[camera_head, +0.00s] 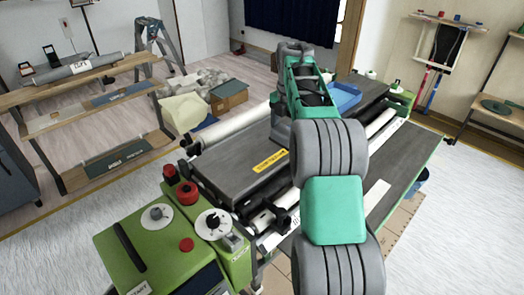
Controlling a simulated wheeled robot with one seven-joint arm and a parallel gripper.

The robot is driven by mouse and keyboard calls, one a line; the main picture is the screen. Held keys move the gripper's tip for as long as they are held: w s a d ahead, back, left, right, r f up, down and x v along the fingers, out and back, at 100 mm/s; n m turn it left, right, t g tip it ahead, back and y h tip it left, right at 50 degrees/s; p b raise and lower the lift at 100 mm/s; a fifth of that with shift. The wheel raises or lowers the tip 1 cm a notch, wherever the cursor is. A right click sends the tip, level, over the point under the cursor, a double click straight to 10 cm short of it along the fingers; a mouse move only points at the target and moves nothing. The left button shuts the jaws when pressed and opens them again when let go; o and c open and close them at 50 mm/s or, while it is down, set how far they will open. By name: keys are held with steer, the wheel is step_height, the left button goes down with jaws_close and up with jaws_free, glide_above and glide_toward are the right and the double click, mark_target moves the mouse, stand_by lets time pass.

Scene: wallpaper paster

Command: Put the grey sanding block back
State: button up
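My arm (335,210), grey and teal, rises from the bottom right across the machine. My gripper's fingers cannot be made out; they are hidden behind or below the arm. I cannot pick out the grey sanding block with certainty. The wallpaper paster has a dark grey flat top (235,165) with a yellow label. Its green control box (160,250) stands at the lower left, with red and silver knobs. A blue tray (344,96) sits at the paster's far end, just right of my arm.
A wooden shelf unit (85,92) at the left holds a grey roll and small dark items. A stepladder (155,42), a cardboard box (228,95) and a pale sack (184,112) stand behind. Another wooden shelf (500,112) is at the right. White carpet (60,240) lies open at the left.

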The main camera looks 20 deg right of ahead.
steer(key=p, duration=0.2)
glide_above(262, 158)
steer(key=f, duration=0.6)
steer(key=shift+s+d+f, duration=0.2)
steer(key=shift+s+d, duration=0.05)
steer(key=f, duration=0.2)
steer(key=f+p, duration=0.1)
steer(key=shift+w+a+f, duration=0.15)
steer(key=shift+w+a, duration=0.1)
steer(key=shift+f, duration=0.5)
steer(key=o, duration=1.4)
steer(key=shift+b, duration=0.35)
